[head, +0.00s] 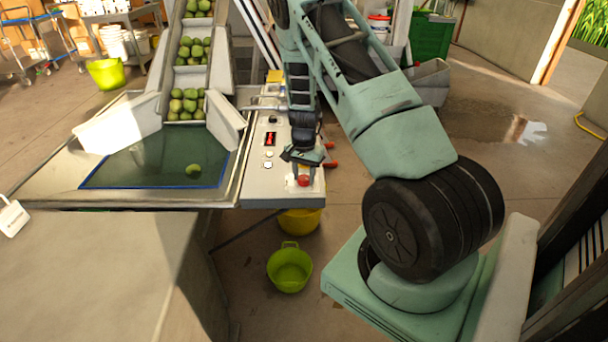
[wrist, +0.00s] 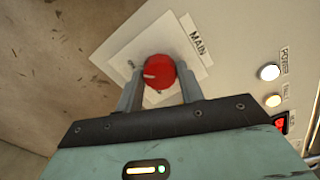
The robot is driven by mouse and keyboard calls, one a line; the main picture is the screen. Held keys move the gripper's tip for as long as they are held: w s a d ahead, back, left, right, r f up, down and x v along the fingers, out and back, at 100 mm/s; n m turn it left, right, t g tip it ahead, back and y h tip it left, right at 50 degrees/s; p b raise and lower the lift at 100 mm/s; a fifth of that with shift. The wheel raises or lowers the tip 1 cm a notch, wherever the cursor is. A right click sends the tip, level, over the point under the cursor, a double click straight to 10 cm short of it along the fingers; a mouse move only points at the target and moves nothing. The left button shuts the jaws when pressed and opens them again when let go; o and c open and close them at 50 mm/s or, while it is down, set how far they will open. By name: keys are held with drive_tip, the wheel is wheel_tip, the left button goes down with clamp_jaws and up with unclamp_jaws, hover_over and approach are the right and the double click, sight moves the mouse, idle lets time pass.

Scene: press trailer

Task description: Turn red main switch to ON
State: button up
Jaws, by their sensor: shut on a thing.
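The red main switch (wrist: 159,72) is a round knob on a white square plate beside the label "MAIN" (wrist: 197,37) in the wrist view. A pale mark shows on the left part of its face. My gripper (wrist: 158,88) has one finger on each side of the knob and is shut on it. In the head view the red switch (head: 304,180) sits at the near end of the control panel (head: 262,185), with my gripper (head: 303,168) over it. I cannot read the ON or OFF marks around the knob.
White and yellowish lamps, "POWER" (wrist: 268,72) among their labels, and a red display (wrist: 281,122) lie right of the switch. Red-tipped parts (head: 330,163) stick out from the panel's right side. A chute (head: 187,80) holds green fruit. Yellow (head: 300,222) and green (head: 289,268) tubs stand below.

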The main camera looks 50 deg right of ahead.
sight(304, 177)
drive_tip(key=shift+d, duration=0.1)
drive_tip(key=o, duration=1)
wheel_tip(304, 177, up, 18)
drive_tip(key=shift+f+b, duration=0.25)
drive_tip(key=shift+b, duration=0.25)
drive_tip(key=s+a+r+n+y, duration=0.15)
drive_tip(key=a+n, duration=0.35)
drive_tip(key=a, duration=1)
drive_tip(key=s+a+r+n, duration=0.1)
drive_tip(key=a+r+n, duration=0.3)
drive_tip(key=a, duration=1.1)
drive_tip(key=s+a+n, duration=0.4)
drive_tip(key=s, duration=0.3)
drive_tip(key=s+a+n, duration=0.5)
drive_tip(key=s, duration=0.1)
drive_tip(key=s+a+n+h, duration=0.1)
drive_tip(key=s+a+n, duration=0.3)
drive_tip(key=s, duration=0.3)
drive_tip(key=shift+s+a+r, duration=0.3)
drive_tip(key=shift+a+r, duration=0.1)
drive_tip(key=shift+a, duration=0.35)
